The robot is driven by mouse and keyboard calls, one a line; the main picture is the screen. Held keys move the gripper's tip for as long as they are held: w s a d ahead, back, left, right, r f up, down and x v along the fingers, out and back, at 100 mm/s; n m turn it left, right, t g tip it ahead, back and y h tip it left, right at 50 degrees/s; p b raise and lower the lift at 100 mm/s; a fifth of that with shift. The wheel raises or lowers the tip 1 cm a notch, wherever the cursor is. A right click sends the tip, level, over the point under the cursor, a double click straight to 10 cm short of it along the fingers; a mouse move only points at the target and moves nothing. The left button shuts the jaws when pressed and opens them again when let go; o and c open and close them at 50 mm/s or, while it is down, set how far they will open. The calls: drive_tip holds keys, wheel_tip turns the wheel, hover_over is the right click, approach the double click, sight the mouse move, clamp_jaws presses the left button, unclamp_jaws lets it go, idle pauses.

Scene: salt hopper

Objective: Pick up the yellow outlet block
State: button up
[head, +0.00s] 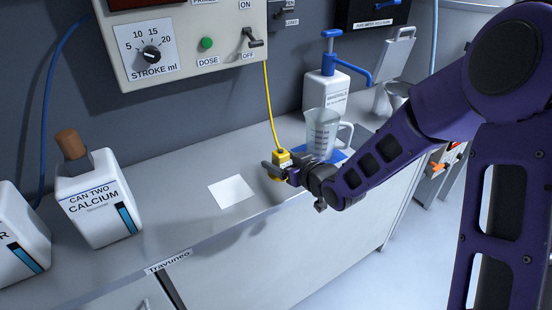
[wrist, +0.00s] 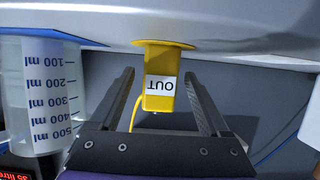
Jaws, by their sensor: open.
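The yellow outlet block (head: 282,157) stands on the grey counter, with a yellow hose (head: 269,105) running up from it. In the wrist view, which looks upside down, the block (wrist: 160,62) carries a white label reading OUT. My gripper (head: 273,170) is at the block, low over the counter. In the wrist view my gripper (wrist: 158,73) is open, with one finger on each side of the block and visible gaps on both sides. In the head view the fingers hide the lower part of the block.
A clear measuring jug (head: 321,133) on a blue mat (head: 336,156) stands close to the right of the block; the jug also shows in the wrist view (wrist: 42,95). A white pump bottle (head: 322,90) stands behind it. A white square (head: 231,191) and bare counter lie to the left.

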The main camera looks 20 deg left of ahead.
drive_tip(key=shift+w+a+f, duration=0.1)
drive_tip(key=shift+a, duration=0.05)
drive_tip(key=shift+c, duration=0.2)
clamp_jaws()
idle(0.3)
